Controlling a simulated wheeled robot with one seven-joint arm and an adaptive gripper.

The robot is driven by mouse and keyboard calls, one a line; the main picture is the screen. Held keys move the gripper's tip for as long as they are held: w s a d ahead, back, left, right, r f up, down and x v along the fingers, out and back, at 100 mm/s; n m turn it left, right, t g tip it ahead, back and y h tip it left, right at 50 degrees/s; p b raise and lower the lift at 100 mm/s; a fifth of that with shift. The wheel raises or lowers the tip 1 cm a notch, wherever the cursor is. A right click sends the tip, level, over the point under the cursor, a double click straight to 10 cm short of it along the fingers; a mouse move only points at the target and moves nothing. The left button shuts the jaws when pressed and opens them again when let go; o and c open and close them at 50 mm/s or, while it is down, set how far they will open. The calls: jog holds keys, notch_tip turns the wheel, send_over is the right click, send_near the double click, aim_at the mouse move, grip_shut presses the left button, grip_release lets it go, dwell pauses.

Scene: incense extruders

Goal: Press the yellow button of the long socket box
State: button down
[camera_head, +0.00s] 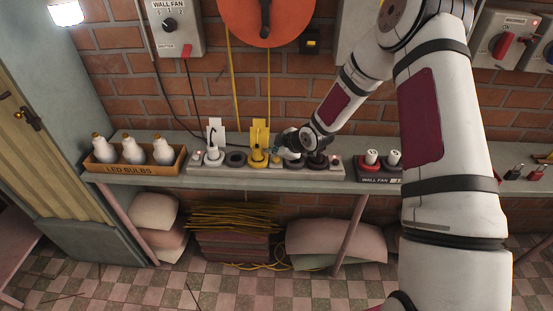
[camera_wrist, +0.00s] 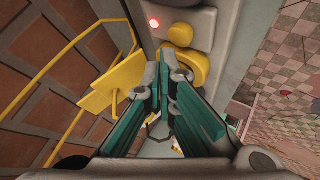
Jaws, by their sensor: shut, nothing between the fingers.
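The long socket box (camera_head: 215,169) is a pale strip on the shelf against the brick wall, with several plugs in it. A yellow plug (camera_head: 257,157) with a yellow tag stands near its middle. In the wrist view, the round yellow button (camera_wrist: 180,35) is on the box just beyond the yellow plug (camera_wrist: 198,70), beside a lit red lamp (camera_wrist: 154,22). My gripper (camera_head: 277,147) is above the box near the yellow plug. In the wrist view, its teal fingers (camera_wrist: 164,72) are shut and empty, and their tips appear short of the button. Contact cannot be told.
A box of LED bulbs (camera_head: 135,164) stands left on the shelf. Yellow cords (camera_head: 235,80) hang down the wall behind the socket box. Neighbouring white and black plugs crowd the strip.

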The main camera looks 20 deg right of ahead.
aim_at(275, 161)
jog(key=shift+r+p, duration=0.9)
jog(key=shift+r, duration=1.65)
jog(key=s+d+r+m+g+h, duration=0.1)
jog(key=s+d+r+m+h, duration=0.15)
jog(key=s+r, duration=0.8)
jog(key=s+d+r+m+g+h, duration=0.1)
jog(key=s+r+m+h, duration=0.25)
jog(key=s+r, duration=0.65)
jog(key=s+a+r+m+y, duration=0.1)
jog(key=s+r+m, duration=0.3)
jog(key=s, duration=0.7)
jog(key=s+a+r+m+g+y, duration=0.1)
jog(key=s+r+m, duration=0.2)
jog(key=s, duration=0.8)
jog(key=shift+s+a+r+m, duration=0.15)
jog(key=shift+a+r+m, duration=0.25)
jog(key=shift+r, duration=0.35)
